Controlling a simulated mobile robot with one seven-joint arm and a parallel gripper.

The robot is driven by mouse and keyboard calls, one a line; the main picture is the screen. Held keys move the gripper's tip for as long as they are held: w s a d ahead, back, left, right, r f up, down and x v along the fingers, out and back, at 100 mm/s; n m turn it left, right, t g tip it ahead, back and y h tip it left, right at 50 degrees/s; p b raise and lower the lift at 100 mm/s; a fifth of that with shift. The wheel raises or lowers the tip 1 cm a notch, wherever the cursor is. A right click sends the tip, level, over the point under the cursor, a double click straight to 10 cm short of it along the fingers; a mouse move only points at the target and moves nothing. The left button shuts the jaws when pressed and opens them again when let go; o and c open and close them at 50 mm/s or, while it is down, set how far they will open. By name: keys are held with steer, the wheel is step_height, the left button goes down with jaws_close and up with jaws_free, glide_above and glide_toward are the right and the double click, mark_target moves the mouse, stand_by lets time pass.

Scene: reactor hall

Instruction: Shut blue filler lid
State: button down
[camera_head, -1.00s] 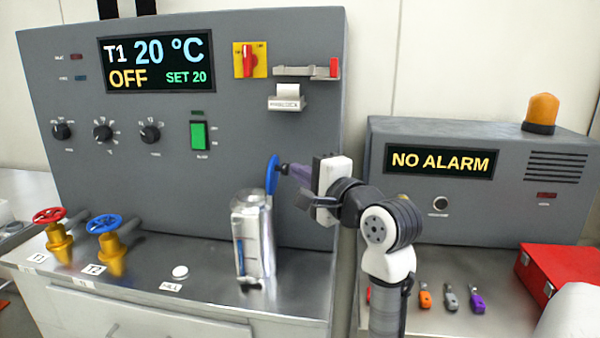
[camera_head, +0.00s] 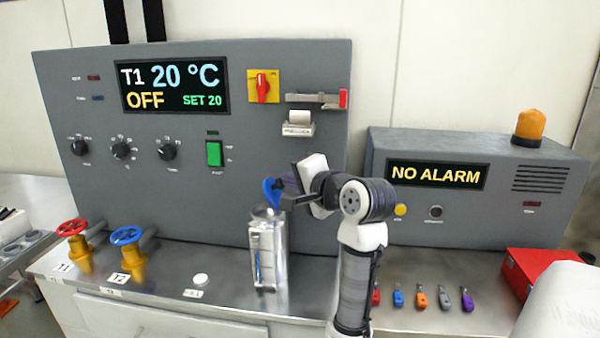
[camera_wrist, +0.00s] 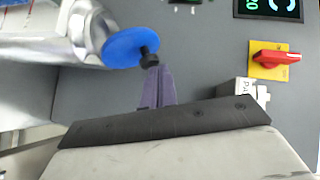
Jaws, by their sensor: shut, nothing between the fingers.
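The blue filler lid (camera_head: 272,193) is tilted up on the rim of the silver metal vessel (camera_head: 268,250), partly open. It also shows in the wrist view as a blue disc (camera_wrist: 128,47) with a black knob (camera_wrist: 149,60) on its face. The vessel (camera_wrist: 88,28) lies at the upper left there. My gripper (camera_head: 284,188) is right of the lid, level with it. Its purple fingers (camera_wrist: 154,70) are shut and empty, with their tips at or very close to the knob. I cannot tell for sure whether they touch.
A grey control panel (camera_head: 200,200) stands close behind the vessel, with a printer (camera_head: 298,125) above right. Several small coloured tools (camera_head: 421,299) lie to the right.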

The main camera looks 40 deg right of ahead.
mark_target(272, 194)
steer(key=shift+w+a+r+p, duration=0.3)
steer(key=shift+w+a+p, duration=0.45)
steer(key=shift+w, duration=0.15)
steer(key=shift+w+a+f+p, duration=0.2)
steer(key=shift+w+a+p, duration=0.4)
steer(key=shift+w+a, duration=0.15)
steer(key=shift+w+a+f+p, duration=0.4)
steer(key=shift+w+a, duration=0.1)
steer(key=shift+w, duration=0.2)
steer(key=shift+w+a+f, duration=0.3)
steer(key=shift+w+f, duration=0.05)
steer(key=shift+r, duration=0.1)
